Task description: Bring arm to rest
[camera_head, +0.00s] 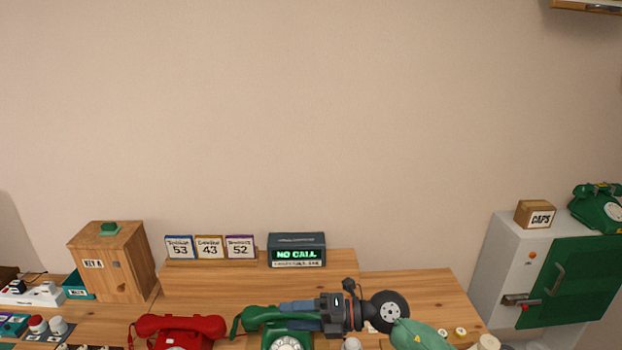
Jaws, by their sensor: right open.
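My right gripper (288,314) reaches in from the lower right, with its two blue-grey fingers pointing left. It is open. Its fingers are at the right end of the green handset (260,317), which lies across the green dial phone (289,343). I cannot tell whether the fingers touch the handset, and they hide its right end. The phone's lower part is cut off by the frame's bottom edge. My left gripper is not in view.
A red phone (178,330) stands left of the green one. Behind are number cards (209,247) and a "NO CALL" display (297,250). A wooden box (112,262) stands left, a white cabinet with a green door (570,280) right.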

